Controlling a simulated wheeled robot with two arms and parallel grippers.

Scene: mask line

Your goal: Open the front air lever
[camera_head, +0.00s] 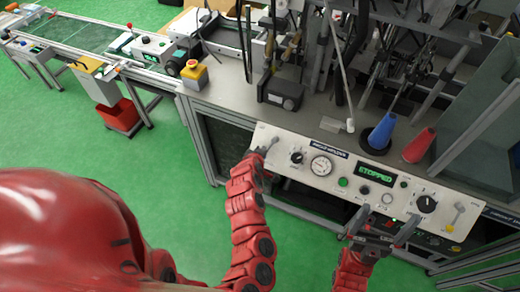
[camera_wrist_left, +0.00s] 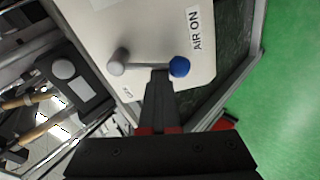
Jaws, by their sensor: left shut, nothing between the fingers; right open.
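The front air lever shows in the left wrist view as a grey hub (camera_wrist_left: 118,61) with an arm to a blue ball knob (camera_wrist_left: 180,67). The arm lies across the white panel, and the knob is beside the "AIR ON" label (camera_wrist_left: 195,29). My left gripper (camera_wrist_left: 160,76) is shut and empty, its fingertips at the lever arm beside the blue knob; I cannot tell if they touch. In the head view my left gripper (camera_head: 262,152) is at the panel's left end and partly covers the lever. My right gripper (camera_head: 378,236) is open and empty in front of the panel's right part.
The control panel (camera_head: 325,190) carries a gauge (camera_head: 321,165), several knobs and a display (camera_head: 376,173) reading "STOPPED". A lever with a yellow knob (camera_head: 450,228) is at its right end. Blue (camera_head: 382,132) and red (camera_head: 420,146) cones stand behind. Green floor lies left.

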